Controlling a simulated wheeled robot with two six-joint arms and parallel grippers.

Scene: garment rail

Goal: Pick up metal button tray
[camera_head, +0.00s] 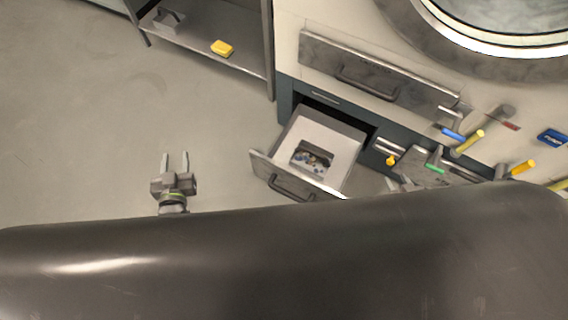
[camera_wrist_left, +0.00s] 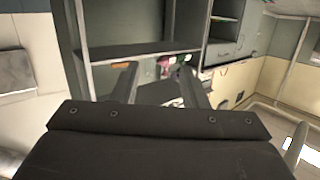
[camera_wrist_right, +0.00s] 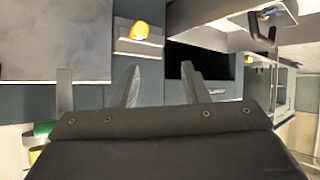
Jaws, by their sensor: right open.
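The metal button tray (camera_head: 317,149) is a small dark grey tray with several small coloured pieces in it. It lies inside the pulled-out drawer (camera_head: 328,131) in the head view. My left gripper (camera_head: 175,157) is open and empty, well to the left of the drawer over the floor. Its spread fingers also show in the left wrist view (camera_wrist_left: 162,78). My right gripper (camera_wrist_right: 160,82) is open and empty in the right wrist view, near the cabinet front. The tray cannot be made out in either wrist view.
The drawer has a dark handle (camera_head: 292,188). A yellow block (camera_head: 222,48) lies on a low shelf at the upper left. Several tools with coloured handles lie at the right, with a blue box (camera_head: 552,136) beyond. A dark cylinder hides the lower head view. The left floor is clear.

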